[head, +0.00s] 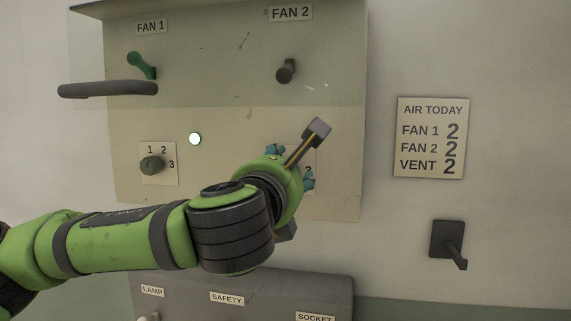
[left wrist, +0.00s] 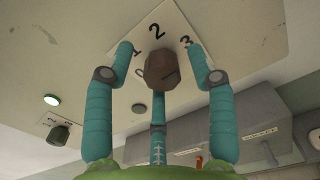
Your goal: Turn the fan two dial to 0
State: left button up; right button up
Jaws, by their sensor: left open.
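The fan two dial (left wrist: 162,70) is a brown faceted knob on a pale plate (left wrist: 177,25) marked 1, 2 and 3, with a partly hidden 0 at its left in the left wrist view. I cannot tell for certain which number it points to. In the head view my gripper hides the dial, and only a bit of its plate shows. My left gripper (head: 291,166) is at the panel over this plate. Its teal fingers (left wrist: 159,60) are open, one on each side of the knob and a third below, with no clear contact.
The fan one dial (head: 151,165) and a lit lamp (head: 195,138) are left of my gripper. Above are a green switch (head: 141,65), a dark switch (head: 286,71) and a grey bar (head: 108,89). A sign (head: 431,138) reads FAN 2 2. A dark hook (head: 449,243) sticks out at right.

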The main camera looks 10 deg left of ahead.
pick_arm(q)
grip_shut()
